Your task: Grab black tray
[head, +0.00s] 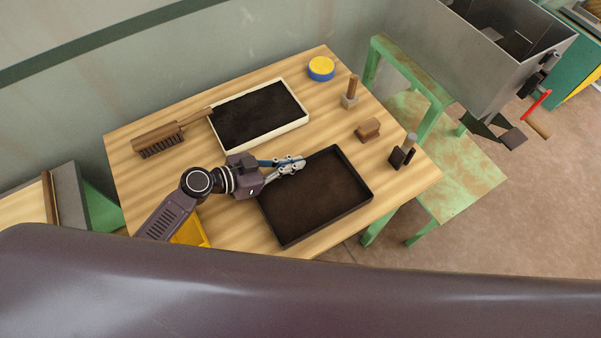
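The black tray (358,209) lies flat on the wooden table, with a dark brown inside surface. My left gripper (300,164) is at the tray's far left edge, over or against the rim. Its fingers look close together, but I cannot tell whether they are closed on the rim. My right gripper is not in view.
A white-rimmed tray (306,119) with dark contents lies behind. A green stand (457,170) and metal hopper (480,55) are at right.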

